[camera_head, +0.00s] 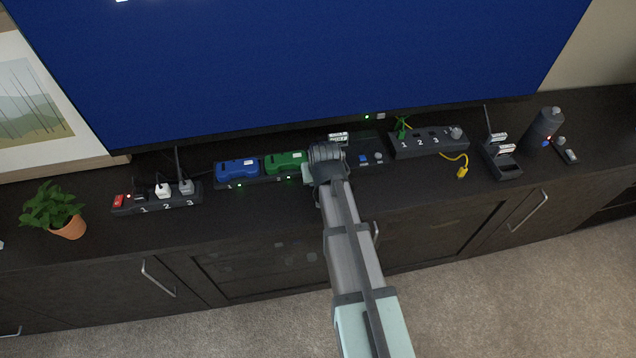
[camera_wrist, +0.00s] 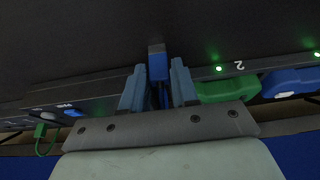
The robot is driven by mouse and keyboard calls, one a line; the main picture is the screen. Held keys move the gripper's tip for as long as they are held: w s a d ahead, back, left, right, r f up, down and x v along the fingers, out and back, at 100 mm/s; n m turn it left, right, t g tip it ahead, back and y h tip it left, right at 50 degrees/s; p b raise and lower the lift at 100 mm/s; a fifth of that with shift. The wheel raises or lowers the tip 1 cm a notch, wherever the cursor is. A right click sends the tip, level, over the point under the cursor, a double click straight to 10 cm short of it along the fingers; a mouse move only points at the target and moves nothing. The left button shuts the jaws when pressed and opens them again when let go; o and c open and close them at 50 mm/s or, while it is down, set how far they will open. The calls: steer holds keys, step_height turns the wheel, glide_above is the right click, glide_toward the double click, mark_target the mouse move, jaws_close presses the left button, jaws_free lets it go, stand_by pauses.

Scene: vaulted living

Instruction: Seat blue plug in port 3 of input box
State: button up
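The blue plug (camera_wrist: 158,62) shows in the wrist view between my two fingertips, with its cable running back between the fingers. My gripper (camera_wrist: 156,78) appears shut on it. In the head view my gripper (camera_head: 324,180) is over the front of the media shelf, right of the green controller, and the arm hides the plug. The input box (camera_head: 430,143), marked 1, 2 and 3, lies further right, apart from my gripper. A green plug (camera_head: 402,127) stands at its port 1. A grey round part (camera_head: 456,132) sits right of the 3. Port 3's opening is too small to make out.
A yellow plug (camera_head: 462,172) lies loose in front of the input box. A blue controller (camera_head: 238,169) and a green controller (camera_head: 286,162) sit in a dock at left. A power strip (camera_head: 157,201) is further left, a black tray (camera_head: 503,163) right. The TV (camera_head: 300,70) stands behind.

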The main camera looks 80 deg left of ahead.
steer(key=shift+a+f, duration=0.2)
steer(key=shift+f, duration=0.3)
jaws_close()
steer(key=shift+r, duration=0.1)
